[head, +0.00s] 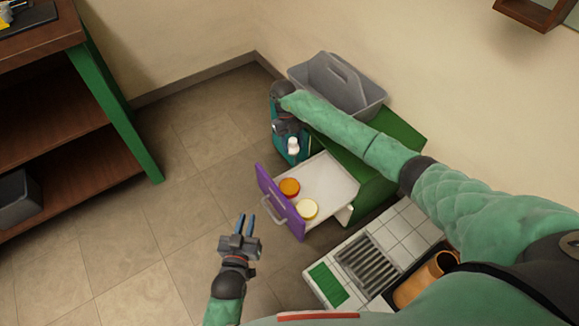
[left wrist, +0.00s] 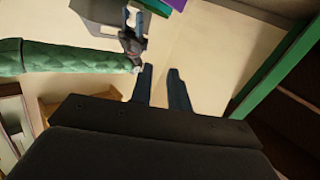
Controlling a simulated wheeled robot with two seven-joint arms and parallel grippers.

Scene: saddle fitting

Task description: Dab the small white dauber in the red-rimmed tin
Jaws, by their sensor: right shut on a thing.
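My right gripper (head: 291,134) hangs beyond the far end of the open drawer, left of the green cabinet. It is shut on the small white dauber (head: 292,146), whose white end shows below the jaws. Two round tins stand in the drawer: one with an orange top (head: 289,187) and one with a cream top (head: 308,209), nearer me. The orange one looks more like the red-rimmed tin, but its rim is too small to be sure. The dauber is apart from both. My left gripper (head: 246,222) is open and empty, left of the drawer; its fingers show apart in the left wrist view (left wrist: 160,86).
The drawer (head: 330,180) with its purple front (head: 279,203) stands pulled out of the green cabinet (head: 405,135). A grey handled caddy (head: 366,97) sits on top. A tiled unit with a grate (head: 368,264) is close to me. Floor at left is clear up to the shelves.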

